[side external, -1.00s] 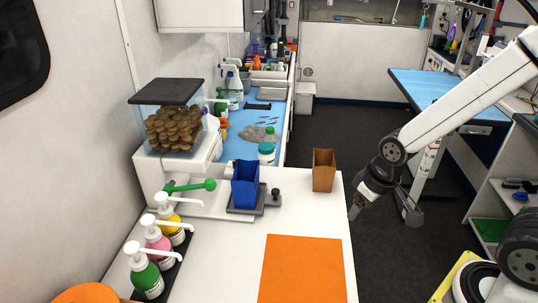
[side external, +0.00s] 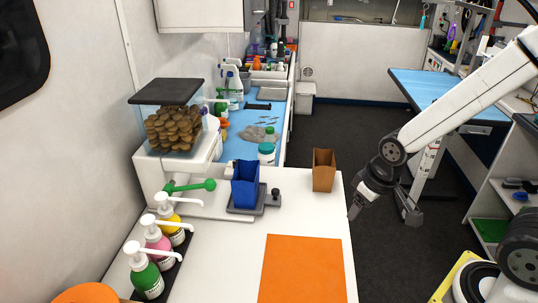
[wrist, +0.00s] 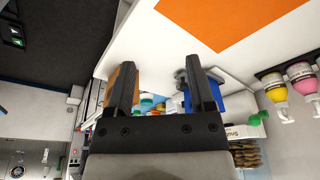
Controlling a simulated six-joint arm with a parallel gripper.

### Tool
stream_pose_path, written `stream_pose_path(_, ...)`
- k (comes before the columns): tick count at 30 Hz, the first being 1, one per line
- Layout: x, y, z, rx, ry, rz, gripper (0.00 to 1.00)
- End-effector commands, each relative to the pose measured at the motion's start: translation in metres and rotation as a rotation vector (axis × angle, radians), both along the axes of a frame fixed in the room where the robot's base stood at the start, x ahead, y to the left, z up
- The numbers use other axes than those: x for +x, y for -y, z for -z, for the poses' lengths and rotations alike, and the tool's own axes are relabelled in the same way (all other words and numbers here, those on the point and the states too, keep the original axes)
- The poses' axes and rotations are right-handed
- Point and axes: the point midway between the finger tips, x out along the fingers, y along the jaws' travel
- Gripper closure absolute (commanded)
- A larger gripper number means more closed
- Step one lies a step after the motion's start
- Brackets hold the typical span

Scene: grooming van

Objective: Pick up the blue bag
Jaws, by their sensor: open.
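The blue bag (side external: 245,186) stands upright and open-topped on a small grey platform (side external: 263,205) in front of the treat dispenser (side external: 172,133). In the wrist view the blue bag (wrist: 217,102) shows upside down, partly hidden behind one finger. A brown bag (side external: 323,172) stands upright to its right near the counter's edge. My gripper (side external: 354,213) is to the right of the counter, apart from both bags. In the wrist view its two fingers (wrist: 160,88) are spread with nothing between them.
An orange mat (side external: 303,268) lies flat on the white counter (side external: 222,262). Several pump bottles (side external: 158,245) stand at the left. A green-handled lever (side external: 192,186) sticks out beside the blue bag. The counter between bag and mat is clear.

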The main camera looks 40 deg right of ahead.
Motion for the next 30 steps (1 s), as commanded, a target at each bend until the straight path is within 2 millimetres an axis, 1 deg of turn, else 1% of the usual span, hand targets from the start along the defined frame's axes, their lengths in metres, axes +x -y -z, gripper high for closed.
stream_pose_path(6, 0.000, 0.000, 0.000, 0.000, 0.000, 0.000, 0.31)
stream_pose_path(8, 0.000, 0.000, 0.000, 0.000, 0.000, 0.000, 0.12)
stream_pose_path(9, 0.000, 0.000, 0.000, 0.000, 0.000, 0.000, 0.00)
stream_pose_path(16, 0.000, 0.000, 0.000, 0.000, 0.000, 0.000, 0.00)
stream_pose_path(20, 0.005, -0.001, -0.001, 0.003, -0.001, 0.009, 0.00)
stream_pose_path(23, 0.014, -0.002, -0.003, 0.008, -0.006, 0.025, 0.00)
stream_pose_path(26, 0.030, -0.005, -0.006, 0.016, -0.015, 0.056, 0.00)
stream_pose_path(30, 0.060, -0.010, -0.011, 0.033, -0.032, 0.118, 0.00)
